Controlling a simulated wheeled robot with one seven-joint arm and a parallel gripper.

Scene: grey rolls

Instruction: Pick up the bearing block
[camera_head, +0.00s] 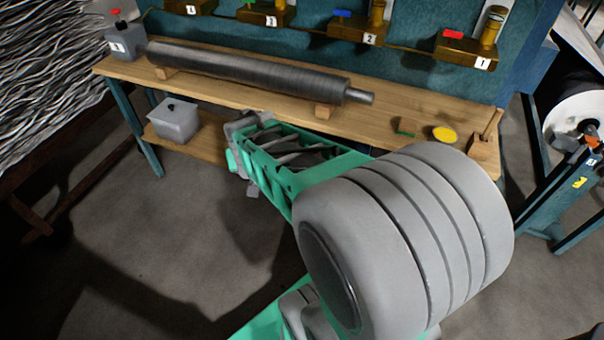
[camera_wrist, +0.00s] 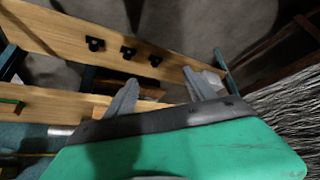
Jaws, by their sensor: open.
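Several small black blocks, likely bearing blocks, sit in a row on a wooden lower shelf in the wrist view: a left one (camera_wrist: 95,44), a middle one (camera_wrist: 128,53) and a right one (camera_wrist: 155,61). I cannot tell which one the task means. In the head view my arm hides that part of the shelf. My gripper (camera_head: 240,158) is open and empty in front of the workbench, near its front edge. In the wrist view my gripper (camera_wrist: 160,92) has its fingers spread, with the blocks beyond the fingertips and apart from them.
The workbench top (camera_head: 225,88) carries a long grey roll (camera_head: 250,70) on wooden supports. A yellow disc (camera_head: 444,134) and a wooden stand (camera_head: 485,145) are at its right. A grey lidded box (camera_head: 173,122) stands on the lower shelf (camera_head: 195,150). Open floor lies in front.

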